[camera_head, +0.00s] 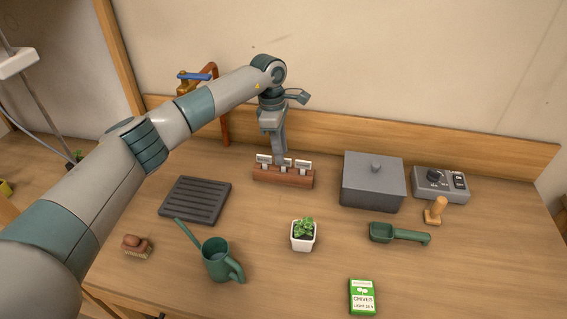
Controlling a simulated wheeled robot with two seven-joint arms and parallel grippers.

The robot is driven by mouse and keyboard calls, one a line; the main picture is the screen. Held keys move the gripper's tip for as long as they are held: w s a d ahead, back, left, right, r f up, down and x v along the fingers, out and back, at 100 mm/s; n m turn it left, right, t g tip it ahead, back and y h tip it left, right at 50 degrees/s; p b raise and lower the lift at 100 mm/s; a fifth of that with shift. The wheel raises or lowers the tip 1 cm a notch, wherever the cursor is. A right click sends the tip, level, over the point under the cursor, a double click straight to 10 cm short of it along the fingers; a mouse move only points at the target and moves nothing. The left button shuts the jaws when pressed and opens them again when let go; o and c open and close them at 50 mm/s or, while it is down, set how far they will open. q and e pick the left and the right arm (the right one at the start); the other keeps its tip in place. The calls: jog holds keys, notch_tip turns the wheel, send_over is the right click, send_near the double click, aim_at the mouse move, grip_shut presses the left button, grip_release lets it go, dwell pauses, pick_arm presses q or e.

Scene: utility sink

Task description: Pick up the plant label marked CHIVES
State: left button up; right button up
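A wooden block (282,178) near the back of the bench holds small white plant labels in a row. A left label (263,159), a middle label (286,164) and a right label (303,166) stand upright; their print is too small to read. My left gripper (281,158) points down over the block at the middle label, partly covering the row. Its fingers are seen edge-on, so I cannot tell whether they are open or touching a label. My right gripper is not in view.
A green seed packet (362,297) printed CHIVES lies at the front. A potted plant (303,236), watering can (217,260), black slotted tray (196,200), brush (137,246), grey lidded box (372,183), control box (440,184), wooden dibber (435,211) and green scoop (398,234) surround the block.

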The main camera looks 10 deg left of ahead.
aim_at(283, 168)
pick_arm(q)
jog(key=shift+d+f+p, duration=0.15)
jog(key=shift+f+p, duration=0.2)
jog(key=shift+f, duration=0.5)
jog(key=shift+d+f+p, duration=0.15)
jog(key=shift+f+p, duration=0.15)
jog(key=shift+f, duration=0.5)
grip_shut()
